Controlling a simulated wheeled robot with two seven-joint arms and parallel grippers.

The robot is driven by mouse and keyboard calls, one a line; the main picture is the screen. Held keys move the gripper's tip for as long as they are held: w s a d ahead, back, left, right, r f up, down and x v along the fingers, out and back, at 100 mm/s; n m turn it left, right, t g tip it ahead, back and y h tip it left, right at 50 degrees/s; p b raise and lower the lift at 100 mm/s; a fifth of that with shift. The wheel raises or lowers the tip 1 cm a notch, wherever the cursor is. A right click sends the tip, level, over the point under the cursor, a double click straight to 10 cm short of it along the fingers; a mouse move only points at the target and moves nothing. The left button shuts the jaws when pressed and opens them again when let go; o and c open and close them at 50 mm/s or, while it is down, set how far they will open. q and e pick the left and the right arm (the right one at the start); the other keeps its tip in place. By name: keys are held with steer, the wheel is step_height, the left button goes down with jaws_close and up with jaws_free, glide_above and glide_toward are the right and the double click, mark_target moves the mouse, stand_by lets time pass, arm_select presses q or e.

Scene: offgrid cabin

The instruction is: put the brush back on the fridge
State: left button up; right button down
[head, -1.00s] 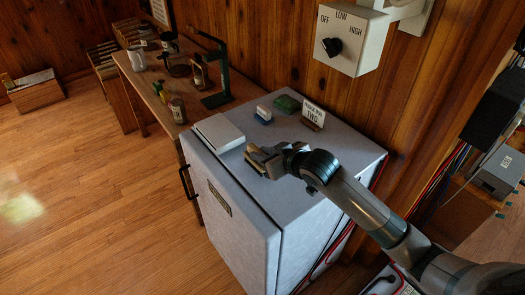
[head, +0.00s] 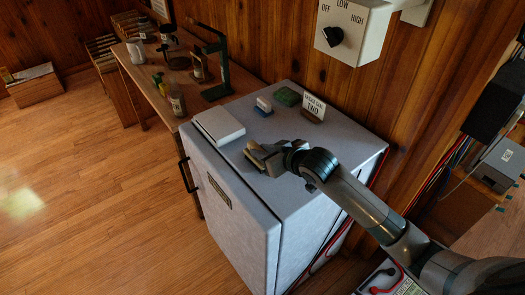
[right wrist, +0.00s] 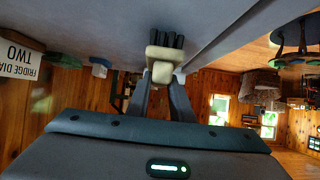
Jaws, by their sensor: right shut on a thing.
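The grey fridge (head: 235,230) stands in the middle of the head view, with its flat top showing. My right gripper (head: 266,158) is over the front part of that top. It is shut on the brush (head: 256,154), which shows as a small tan piece at the fingertips. In the right wrist view, which is upside down, the brush (right wrist: 163,58) has a cream block between the fingers and dark bristles pointing at the fridge top. The bristles are close to the surface; I cannot tell whether they touch. My left gripper is not in view.
On the fridge top are a white flat box (head: 219,126), a blue-and-white item (head: 263,106), a green block (head: 288,96) and a "TWO" sign (head: 314,106). A dial box (head: 352,32) hangs on the wall above. A wooden table (head: 150,88) with jars stands behind.

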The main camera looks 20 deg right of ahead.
steer(key=shift+f, duration=0.2)
stand_by(0.5)
steer(key=c, duration=1.5)
jaws_free()
steer(key=shift+v, duration=8.75)
steer(key=shift+f, duration=0.15)
